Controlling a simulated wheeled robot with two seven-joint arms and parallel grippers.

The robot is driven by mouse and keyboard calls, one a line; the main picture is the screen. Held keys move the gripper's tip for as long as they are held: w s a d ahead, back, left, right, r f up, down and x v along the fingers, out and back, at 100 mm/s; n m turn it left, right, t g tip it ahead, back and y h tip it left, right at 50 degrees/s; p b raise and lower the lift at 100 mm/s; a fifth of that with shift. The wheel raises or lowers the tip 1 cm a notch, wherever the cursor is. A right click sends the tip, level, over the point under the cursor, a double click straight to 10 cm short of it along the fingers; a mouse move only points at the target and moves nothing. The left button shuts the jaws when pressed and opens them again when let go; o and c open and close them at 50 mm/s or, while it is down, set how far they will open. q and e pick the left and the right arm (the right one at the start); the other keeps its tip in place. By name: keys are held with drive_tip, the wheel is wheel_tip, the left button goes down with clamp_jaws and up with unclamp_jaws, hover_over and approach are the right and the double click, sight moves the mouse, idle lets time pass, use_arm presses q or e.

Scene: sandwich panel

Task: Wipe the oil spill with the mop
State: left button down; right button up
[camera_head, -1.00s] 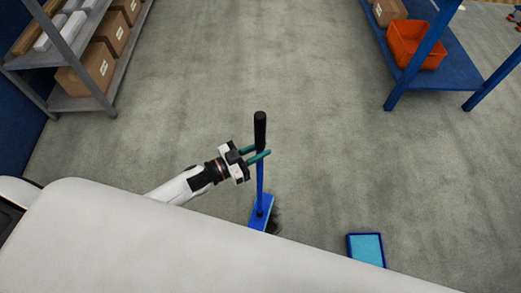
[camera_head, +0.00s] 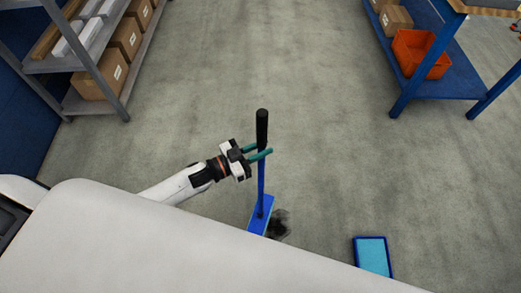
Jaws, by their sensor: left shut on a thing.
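The mop has a blue pole with a black grip (camera_head: 262,128) and a flat blue head (camera_head: 261,214) low on the floor. My left gripper (camera_head: 259,153) has its green fingers shut on the mop's pole just below the black grip. The pole stands nearly upright. The dark oil spill (camera_head: 279,226) shows on the floor just right of the mop head. Part of it may be hidden by the head and by my white body. My right gripper is not in view.
A blue tray (camera_head: 372,257) lies on the floor to the right of the spill. A grey shelf with boxes (camera_head: 97,79) stands at the upper left. A blue workbench with an orange bin (camera_head: 420,53) stands at the upper right. The grey floor between them is clear.

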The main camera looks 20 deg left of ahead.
sight(261, 144)
use_arm(q)
drive_tip(key=shift+r+p, duration=1.1)
drive_tip(key=shift+r, duration=0.55)
drive_tip(key=shift+f, duration=0.1)
drive_tip(key=shift+d, duration=0.1)
